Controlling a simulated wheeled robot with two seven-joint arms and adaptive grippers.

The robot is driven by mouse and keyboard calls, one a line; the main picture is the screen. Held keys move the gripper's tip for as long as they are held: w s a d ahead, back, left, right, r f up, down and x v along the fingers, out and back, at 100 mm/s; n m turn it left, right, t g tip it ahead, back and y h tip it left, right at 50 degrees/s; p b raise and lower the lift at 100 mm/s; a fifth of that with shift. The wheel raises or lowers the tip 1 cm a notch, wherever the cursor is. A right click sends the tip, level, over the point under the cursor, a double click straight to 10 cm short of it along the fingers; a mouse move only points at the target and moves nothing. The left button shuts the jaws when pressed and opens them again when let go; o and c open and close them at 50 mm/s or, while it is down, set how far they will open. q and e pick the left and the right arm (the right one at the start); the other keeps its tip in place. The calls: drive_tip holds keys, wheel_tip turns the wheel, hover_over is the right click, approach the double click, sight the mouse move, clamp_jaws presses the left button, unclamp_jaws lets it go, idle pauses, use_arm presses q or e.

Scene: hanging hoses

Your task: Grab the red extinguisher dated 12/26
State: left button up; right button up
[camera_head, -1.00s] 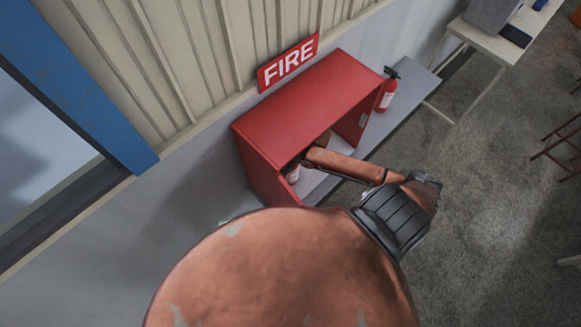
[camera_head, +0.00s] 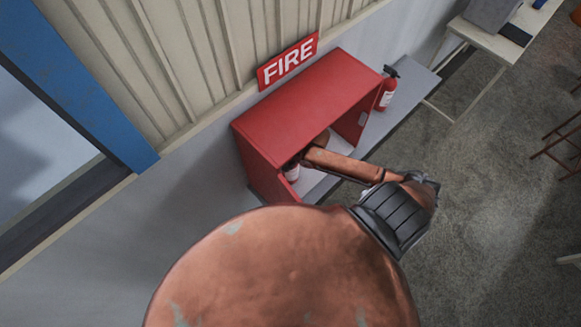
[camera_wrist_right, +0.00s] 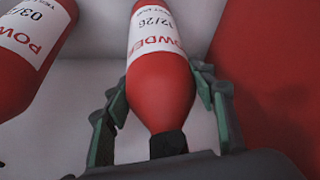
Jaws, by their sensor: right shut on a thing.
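The red extinguisher with a white label reading 12/26 (camera_wrist_right: 150,40) is in the middle of the right wrist view. My right gripper (camera_wrist_right: 160,88) is shut on it, with a finger on each side of its red body near the black neck. In the head view my right arm reaches into the open red cabinet, and its fingers are hidden there. A second red extinguisher, with a label starting 03 (camera_wrist_right: 35,40), stands apart at the upper left of the wrist view. In the head view part of an extinguisher (camera_head: 292,172) shows inside the cabinet; I cannot tell which. My left gripper is not in view.
The red cabinet (camera_head: 300,100) stands on a grey shelf under a FIRE sign (camera_head: 288,61). Another red extinguisher (camera_head: 387,91) stands outside it on the right. The cabinet's red wall (camera_wrist_right: 275,60) is close right of my gripper. Open floor lies in front of the shelf.

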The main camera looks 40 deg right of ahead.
clamp_jaws()
drive_tip(key=shift+w+r, duration=0.15)
drive_tip(key=shift+r, duration=0.1)
